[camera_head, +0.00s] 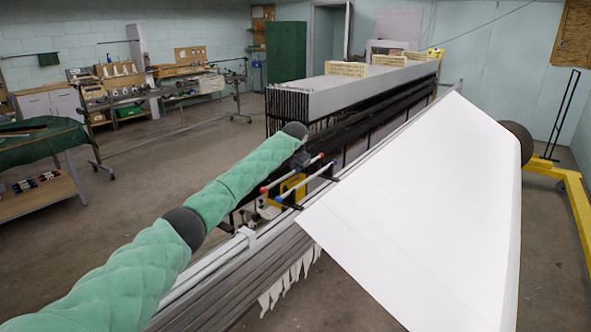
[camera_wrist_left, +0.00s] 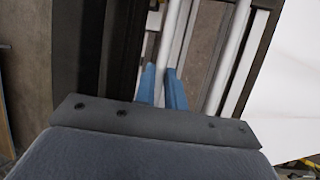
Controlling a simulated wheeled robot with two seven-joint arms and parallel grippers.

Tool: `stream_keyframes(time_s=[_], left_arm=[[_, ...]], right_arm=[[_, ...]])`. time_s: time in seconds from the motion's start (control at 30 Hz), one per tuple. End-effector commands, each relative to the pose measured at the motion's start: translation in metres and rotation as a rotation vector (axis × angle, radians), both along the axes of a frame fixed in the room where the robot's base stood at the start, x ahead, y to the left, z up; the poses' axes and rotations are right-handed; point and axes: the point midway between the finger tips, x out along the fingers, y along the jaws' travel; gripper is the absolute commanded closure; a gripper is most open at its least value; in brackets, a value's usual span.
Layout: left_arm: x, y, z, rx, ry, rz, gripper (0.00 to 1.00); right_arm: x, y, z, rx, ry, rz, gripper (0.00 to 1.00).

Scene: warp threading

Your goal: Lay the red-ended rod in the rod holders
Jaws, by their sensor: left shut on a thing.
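My left gripper (camera_head: 303,161) reaches in at the end of my green-sleeved arm, beside the loom frame. In the left wrist view its blue fingers (camera_wrist_left: 162,86) are closed around a pale rod (camera_wrist_left: 168,35). In the head view the red-ended rod (camera_head: 288,177) passes at the fingertips, with both red ends showing. A blue-ended rod (camera_head: 308,184) lies parallel to it, just to the right. Dark arms that look like the rod holders (camera_head: 326,173) stick out near the blue-ended rod. Whether the red-ended rod touches them is not clear. My right gripper is out of view.
A large white sheet (camera_head: 420,210) slopes down close on the right. A long pale rail (camera_head: 215,262) runs below the rods. The long loom with a grey top (camera_head: 350,88) stands behind. A yellow part (camera_head: 292,187) sits under the rods.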

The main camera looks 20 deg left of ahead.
Motion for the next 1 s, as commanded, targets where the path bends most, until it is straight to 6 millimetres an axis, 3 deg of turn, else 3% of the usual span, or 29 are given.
stream_keyframes(time_s=[0.1,0.9,0.93,1.0], left_arm=[[0.0001,0.0001,0.0003,0.0,-0.001,0.0,1.0],[0.0,0.0001,-0.0085,0.0,0.0,0.0,1.0],[0.0,0.0001,-0.0085,0.0,0.0,0.0,0.82],[0.0001,0.0,-0.0085,0.0,0.0,0.0,0.69]], right_arm=[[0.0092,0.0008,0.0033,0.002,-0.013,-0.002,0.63],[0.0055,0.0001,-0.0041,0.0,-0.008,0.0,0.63],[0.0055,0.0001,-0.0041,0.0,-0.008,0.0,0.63],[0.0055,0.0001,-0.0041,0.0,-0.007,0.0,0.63]])
